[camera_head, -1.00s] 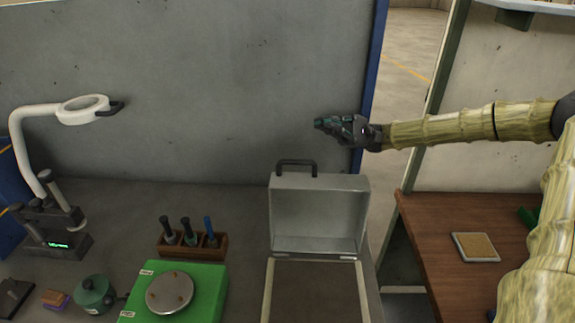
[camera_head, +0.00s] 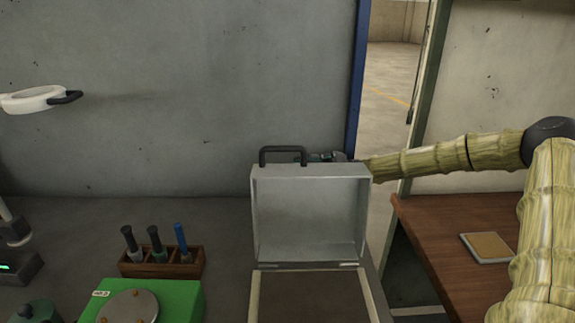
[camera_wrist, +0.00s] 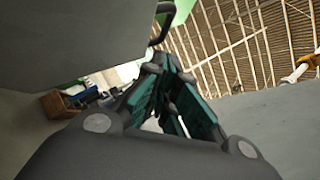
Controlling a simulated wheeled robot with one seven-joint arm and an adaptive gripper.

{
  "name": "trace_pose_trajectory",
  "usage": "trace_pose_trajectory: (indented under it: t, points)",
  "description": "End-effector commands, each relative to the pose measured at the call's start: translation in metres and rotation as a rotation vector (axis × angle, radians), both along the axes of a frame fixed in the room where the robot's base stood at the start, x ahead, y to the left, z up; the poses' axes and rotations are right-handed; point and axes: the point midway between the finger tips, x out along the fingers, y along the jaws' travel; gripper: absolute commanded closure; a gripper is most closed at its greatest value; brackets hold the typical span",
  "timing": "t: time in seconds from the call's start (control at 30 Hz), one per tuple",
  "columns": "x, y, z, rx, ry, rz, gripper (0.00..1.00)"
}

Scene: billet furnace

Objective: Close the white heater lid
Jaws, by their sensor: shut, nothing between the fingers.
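The heater's white-grey lid (camera_head: 308,213) stands open, upright on its hinges at the back of the heater base (camera_head: 255,297). A dark handle (camera_head: 283,150) sticks up from the lid's top edge. My gripper (camera_head: 326,157) is behind the lid at the height of its top edge, mostly hidden by the lid and handle. In the wrist view my gripper (camera_wrist: 165,95) shows shut and empty, with the lid's back face (camera_wrist: 75,40) close on the left and the handle (camera_wrist: 163,22) above. I cannot tell whether it touches the lid.
A green hot plate (camera_head: 150,305) and a wooden rack (camera_head: 165,262) with several tools stand left of the heater. A grey wall (camera_head: 200,90) rises behind. A brown table (camera_head: 455,235) with a framed pad (camera_head: 487,247) is at the right.

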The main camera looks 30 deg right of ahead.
Motion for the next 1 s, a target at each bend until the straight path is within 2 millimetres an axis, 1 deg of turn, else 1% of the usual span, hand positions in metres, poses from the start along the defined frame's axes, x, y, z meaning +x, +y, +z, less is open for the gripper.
trace_pose_trajectory:
  t: [0.17, 0.4, 0.6, 0.8, 1.0]
  points:
    - [-0.003, 0.016, 0.012, 0.001, 0.000, 0.003, 1.00]
    - [-0.010, 0.050, 0.032, 0.000, -0.001, 0.004, 1.00]
    - [-0.014, 0.071, 0.043, 0.000, -0.001, 0.001, 1.00]
    - [-0.016, 0.082, 0.048, 0.000, 0.000, 0.002, 1.00]
    - [-0.017, 0.084, 0.048, 0.000, 0.000, 0.000, 1.00]
